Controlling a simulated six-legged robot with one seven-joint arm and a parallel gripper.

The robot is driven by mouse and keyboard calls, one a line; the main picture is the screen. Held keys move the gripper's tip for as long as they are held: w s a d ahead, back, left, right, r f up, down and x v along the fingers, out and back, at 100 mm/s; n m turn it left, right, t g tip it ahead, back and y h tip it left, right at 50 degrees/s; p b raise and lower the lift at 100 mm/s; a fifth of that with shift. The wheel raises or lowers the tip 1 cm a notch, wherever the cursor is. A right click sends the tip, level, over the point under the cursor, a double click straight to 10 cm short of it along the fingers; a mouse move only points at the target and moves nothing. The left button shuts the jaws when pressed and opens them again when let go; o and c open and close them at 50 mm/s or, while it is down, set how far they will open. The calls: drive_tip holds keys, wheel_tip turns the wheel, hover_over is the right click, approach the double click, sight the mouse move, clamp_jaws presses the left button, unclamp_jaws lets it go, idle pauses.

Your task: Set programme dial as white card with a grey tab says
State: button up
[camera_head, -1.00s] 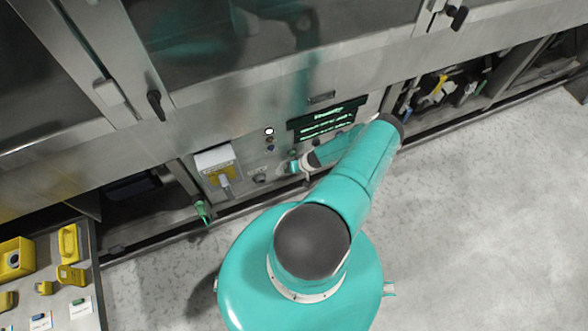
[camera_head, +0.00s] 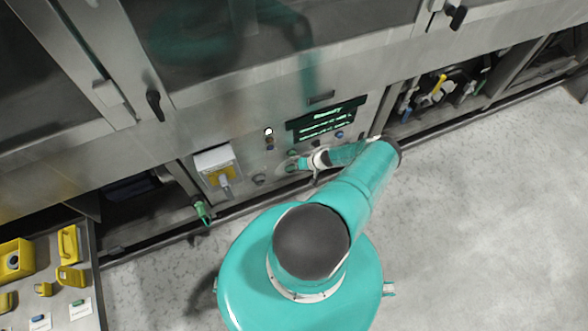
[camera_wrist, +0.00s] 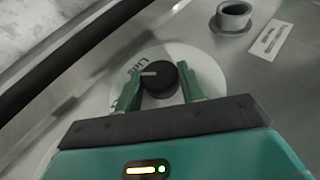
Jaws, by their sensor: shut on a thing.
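The programme dial (camera_wrist: 160,77) is a black round knob on a white disc with partly readable lettering. Its pale pointer line points left in the wrist view. My gripper (camera_wrist: 157,84) has its green fingers on either side of the knob, shut on it. In the head view my gripper (camera_head: 292,166) is at the washer's control panel, below the lit display (camera_head: 325,121), and hides the dial. White cards with a green tab (camera_head: 80,309) and a blue tab (camera_head: 40,322) lie at lower left. Their text is too small to read, and I cannot make out a grey tab.
A grey round socket (camera_wrist: 233,17) stands near the dial in the wrist view. A white-and-yellow box (camera_head: 215,168) is left of the panel. Yellow parts (camera_head: 70,275) lie on the bench at lower left. The floor on the right is clear.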

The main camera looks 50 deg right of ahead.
drive_tip(key=o, duration=1)
drive_tip(key=shift+d+r, duration=0.1)
drive_tip(key=v, duration=1.3)
drive_tip(key=shift+s+d+r, duration=0.1)
drive_tip(key=shift+s+r, duration=0.1)
drive_tip(key=shift+s, duration=0.1)
